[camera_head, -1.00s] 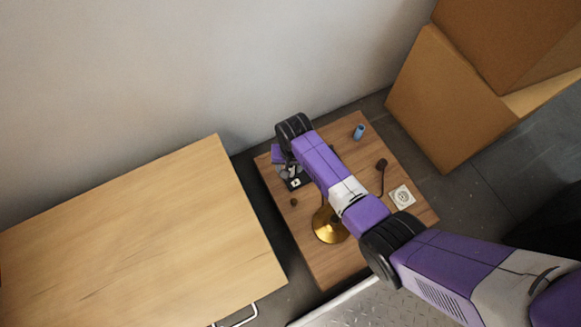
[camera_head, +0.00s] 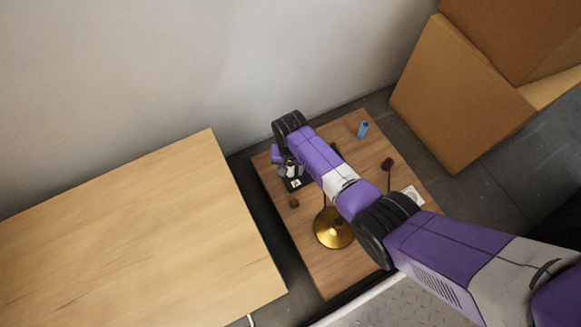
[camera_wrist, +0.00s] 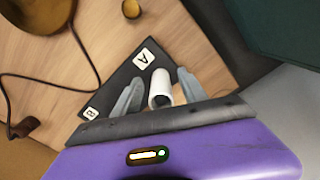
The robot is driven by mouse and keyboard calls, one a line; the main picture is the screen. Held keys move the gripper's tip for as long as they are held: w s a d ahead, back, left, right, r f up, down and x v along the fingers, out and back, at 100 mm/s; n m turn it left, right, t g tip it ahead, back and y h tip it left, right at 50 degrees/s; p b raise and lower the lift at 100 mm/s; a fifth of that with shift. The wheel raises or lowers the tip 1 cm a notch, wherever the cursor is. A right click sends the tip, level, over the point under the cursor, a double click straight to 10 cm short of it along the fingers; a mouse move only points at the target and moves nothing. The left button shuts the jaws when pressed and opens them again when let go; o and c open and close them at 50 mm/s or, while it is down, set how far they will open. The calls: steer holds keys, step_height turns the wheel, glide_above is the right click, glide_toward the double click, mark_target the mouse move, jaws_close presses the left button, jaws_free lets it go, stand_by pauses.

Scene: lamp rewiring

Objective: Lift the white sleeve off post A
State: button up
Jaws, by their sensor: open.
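The white sleeve (camera_wrist: 160,86) shows in the wrist view beside the "A" label of a black board (camera_wrist: 112,92). Its dark open end faces the camera. My gripper (camera_wrist: 159,88) is open, with one grey finger on each side of the sleeve. I cannot tell whether the fingers touch it. Post A itself is hidden by the sleeve and the gripper. In the head view my gripper (camera_head: 290,171) is over the board (camera_head: 298,184) at the table's far left, and my arm covers much of it.
A brass lamp base (camera_head: 333,228) stands on the small wooden table (camera_head: 340,275). A small brass piece (camera_head: 294,203), a blue cylinder (camera_head: 362,130), a dark plug (camera_head: 388,163) and a white square (camera_head: 413,194) are also there. A larger table (camera_head: 130,240) is left; cardboard boxes (camera_head: 460,95) are right.

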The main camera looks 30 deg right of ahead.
steer(key=shift+c, duration=0.4)
jaws_close()
steer(key=shift+r, duration=0.1)
step_height(320, 180, up, 10)
steer(key=p, duration=1)
steer(key=shift+f, duration=0.2)
